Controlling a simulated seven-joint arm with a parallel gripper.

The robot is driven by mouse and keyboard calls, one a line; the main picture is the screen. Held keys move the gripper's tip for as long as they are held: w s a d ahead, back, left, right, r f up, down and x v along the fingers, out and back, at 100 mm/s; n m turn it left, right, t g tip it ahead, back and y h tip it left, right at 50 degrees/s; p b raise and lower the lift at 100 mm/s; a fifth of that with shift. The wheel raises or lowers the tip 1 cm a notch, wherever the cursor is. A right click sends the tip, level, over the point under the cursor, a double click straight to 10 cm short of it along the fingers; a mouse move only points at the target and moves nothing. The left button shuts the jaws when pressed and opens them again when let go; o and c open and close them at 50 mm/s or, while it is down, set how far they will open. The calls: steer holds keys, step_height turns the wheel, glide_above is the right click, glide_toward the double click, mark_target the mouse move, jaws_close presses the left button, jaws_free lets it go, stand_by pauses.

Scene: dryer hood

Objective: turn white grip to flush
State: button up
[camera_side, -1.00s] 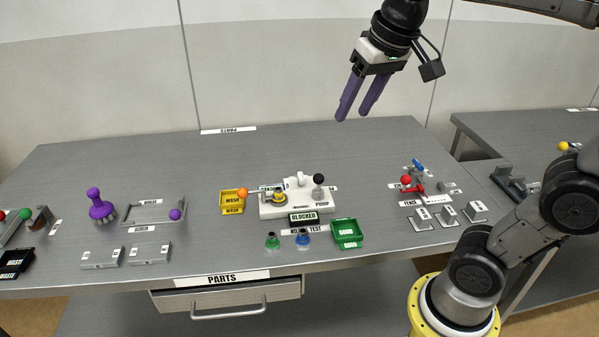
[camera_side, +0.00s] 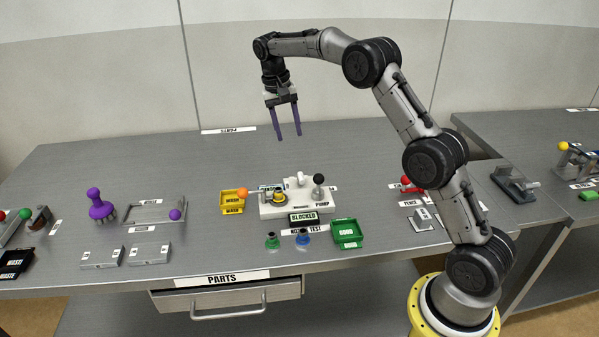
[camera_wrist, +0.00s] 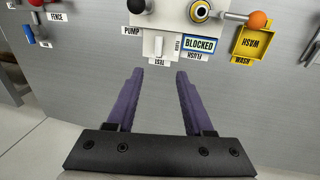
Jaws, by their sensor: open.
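The white device (camera_side: 268,212) stands on the grey bench, below and in front of my gripper in the side view. Its white grip (camera_side: 300,178) rises at the back; in the wrist view the grip (camera_wrist: 160,44) appears to point towards the TEST label (camera_wrist: 159,62). A small FLUSH label (camera_wrist: 177,45) is beside it. My gripper (camera_side: 289,136) is open and empty, fingers down, above the bench and apart from the device. In the wrist view its two purple fingers (camera_wrist: 159,72) point towards the grip.
A BLOCKED sign (camera_side: 303,218), a black PUMP knob (camera_side: 319,179) and an orange knob (camera_side: 242,192) are close to the grip. A yellow WASH tray (camera_side: 232,202) and a green tray (camera_side: 347,233) flank the device. The bench behind it is clear.

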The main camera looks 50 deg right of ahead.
mark_target(301, 176)
steer(key=f, duration=0.4)
steer(key=s+d+f, duration=0.1)
steer(key=f, duration=0.4)
steer(key=s+d+f, duration=0.1)
steer(key=f, duration=0.4)
steer(key=shift+d+f, duration=0.15)
steer(key=shift+f, duration=0.1)
jaws_close()
